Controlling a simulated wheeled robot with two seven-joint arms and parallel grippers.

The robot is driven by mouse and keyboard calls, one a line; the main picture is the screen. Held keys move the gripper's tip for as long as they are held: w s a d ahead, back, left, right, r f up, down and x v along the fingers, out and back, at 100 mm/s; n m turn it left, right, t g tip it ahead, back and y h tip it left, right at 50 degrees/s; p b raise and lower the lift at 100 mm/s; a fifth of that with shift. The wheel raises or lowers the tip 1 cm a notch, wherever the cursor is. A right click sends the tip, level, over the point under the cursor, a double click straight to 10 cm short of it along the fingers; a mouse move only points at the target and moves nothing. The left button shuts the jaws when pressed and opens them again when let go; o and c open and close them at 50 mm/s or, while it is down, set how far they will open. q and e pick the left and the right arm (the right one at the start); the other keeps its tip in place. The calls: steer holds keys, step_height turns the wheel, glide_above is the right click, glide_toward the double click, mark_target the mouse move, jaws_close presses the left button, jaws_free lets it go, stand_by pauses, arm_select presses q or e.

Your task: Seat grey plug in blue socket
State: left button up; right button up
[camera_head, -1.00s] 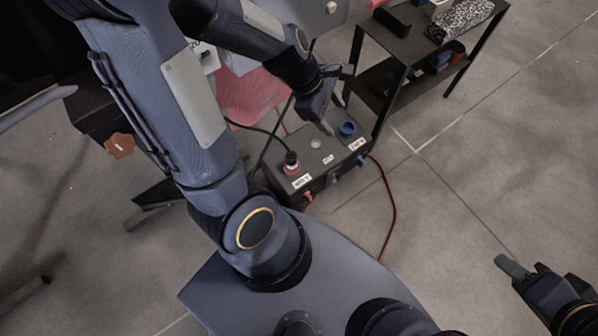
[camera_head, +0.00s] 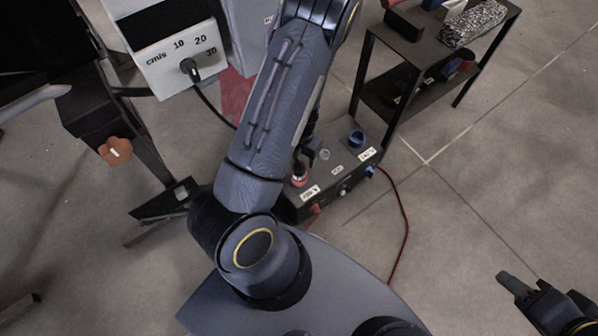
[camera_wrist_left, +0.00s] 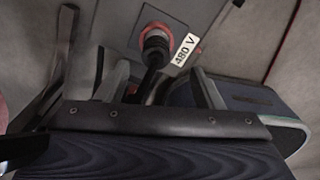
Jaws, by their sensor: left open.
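The grey plug (camera_wrist_left: 155,46) looks dark and stands in a red-ringed socket by a "480 V" label in the left wrist view. In the head view, the red socket (camera_head: 298,181) shows below my left arm, which hides much of the plug. The blue socket (camera_head: 356,140) is on the same dark box, to the right, and looks empty. My left gripper (camera_wrist_left: 160,88) is open, its fingers on either side of the plug's cable, with no clear contact. In the head view it is mostly hidden by my arm. My right gripper (camera_head: 518,286) is at the lower right, away from the box.
A dark shelf table (camera_head: 415,50) stands behind the box. A white panel (camera_head: 165,62) with speed marks is at the upper left, with a black cable leaving it. A red cable (camera_head: 405,210) trails on the floor right of the box.

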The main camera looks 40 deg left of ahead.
mark_target(299, 164)
arm_select(q)
steer(key=f+b, duration=0.1)
steer(key=f, duration=0.1)
steer(key=f+b, duration=0.2)
steer(key=f, duration=0.1)
steer(key=f+b, duration=0.2)
steer(key=f, duration=0.1)
steer(key=shift+s+a, duration=0.2)
steer(key=shift+a, duration=0.05)
steer(key=shift+r, duration=0.15)
steer(key=c, duration=1.1)
steer(key=shift+r, duration=0.15)
